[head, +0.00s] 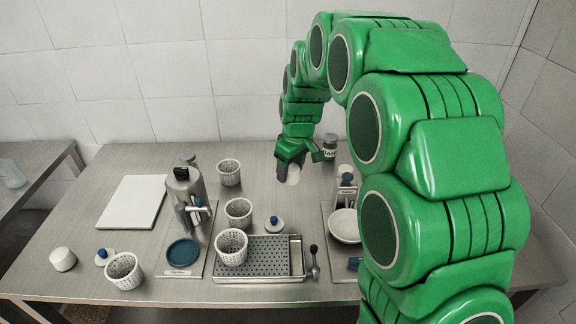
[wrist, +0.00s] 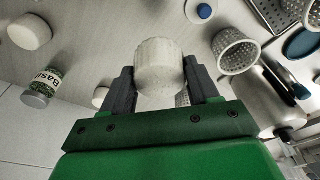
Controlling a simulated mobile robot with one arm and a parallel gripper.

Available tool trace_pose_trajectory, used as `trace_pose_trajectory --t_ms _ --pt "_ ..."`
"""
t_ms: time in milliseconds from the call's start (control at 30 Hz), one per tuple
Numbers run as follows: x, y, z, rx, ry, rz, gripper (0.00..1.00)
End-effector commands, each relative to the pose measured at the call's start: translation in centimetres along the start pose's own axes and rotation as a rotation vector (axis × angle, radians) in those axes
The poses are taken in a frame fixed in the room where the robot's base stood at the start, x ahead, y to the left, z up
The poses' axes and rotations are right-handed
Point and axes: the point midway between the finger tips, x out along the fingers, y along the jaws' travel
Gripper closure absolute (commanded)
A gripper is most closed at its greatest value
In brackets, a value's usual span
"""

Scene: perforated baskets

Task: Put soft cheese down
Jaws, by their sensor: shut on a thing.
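My gripper (head: 291,170) is at the back middle of the steel table in the head view. In the wrist view my gripper (wrist: 158,75) has its two dark fingers shut on a white, short cylindrical soft cheese (wrist: 158,62), one finger on each side. Only a small pale part of this soft cheese (head: 293,176) shows below the fingers in the head view. I cannot tell whether its underside touches the table. Another white round piece (head: 63,259) stands at the table's front left.
Several white perforated baskets (head: 229,172) stand left of my gripper. A perforated drain tray (head: 262,258) lies in front. A white board (head: 134,202) lies at the left. A basil jar (wrist: 42,88) stands near my gripper. Bare table lies just around the gripper.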

Motion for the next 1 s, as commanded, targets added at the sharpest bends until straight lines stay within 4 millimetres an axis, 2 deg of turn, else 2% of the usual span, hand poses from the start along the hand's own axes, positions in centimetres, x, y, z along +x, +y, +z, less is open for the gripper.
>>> trace_pose_trajectory --t_ms 300,467,567,900,1000 --pt "-0.8 -0.9 1.2 0.0 -0.001 -0.001 0.73" --pt "-0.7 -0.4 1.3 0.026 -0.002 0.003 0.73" --pt "-0.4 1.1 1.4 0.098 -0.004 0.015 0.73" --pt "1.6 9.8 2.8 0.538 -0.007 0.082 0.73" --pt "2.1 11.7 3.3 0.645 -0.006 0.097 0.73"
